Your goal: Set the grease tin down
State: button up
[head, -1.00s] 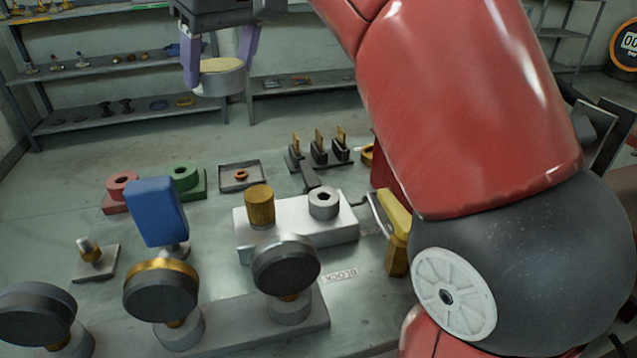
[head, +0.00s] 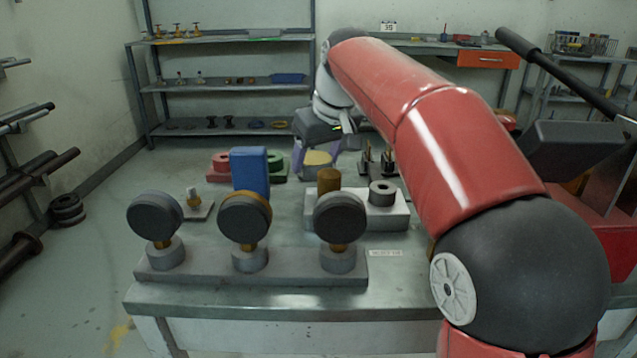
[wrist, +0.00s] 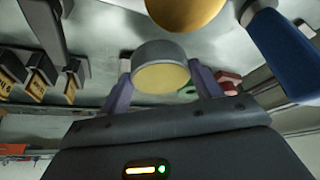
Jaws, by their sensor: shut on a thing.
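The grease tin is a short grey cylinder with a yellow top. In the wrist view the tin (wrist: 160,66) sits between my purple fingers. My gripper (wrist: 160,84) is shut on it, one finger on each side. In the head view the tin (head: 317,157) and my gripper (head: 317,163) are low over the far part of the metal bench (head: 250,297), behind the brass knob (head: 328,180). The underside of the tin is hidden there, and I cannot tell whether it touches the bench.
A tall blue block (head: 249,172) and the green ring block (head: 277,165) stand left of the tin. Black holders (head: 376,162) with brass tags stand to its right. A pale block (head: 390,208) carries a grey ring. Three round gauges (head: 245,219) line the front.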

notch_tip(320, 180, down, 4)
jog(key=b, duration=0.3)
jog(key=shift+c, duration=0.9)
jog(key=o, duration=1.1)
jog(key=shift+f, duration=0.15)
jog(key=shift+c, duration=0.2)
jog(key=shift+o, duration=1.2)
jog(key=shift+r, duration=0.2)
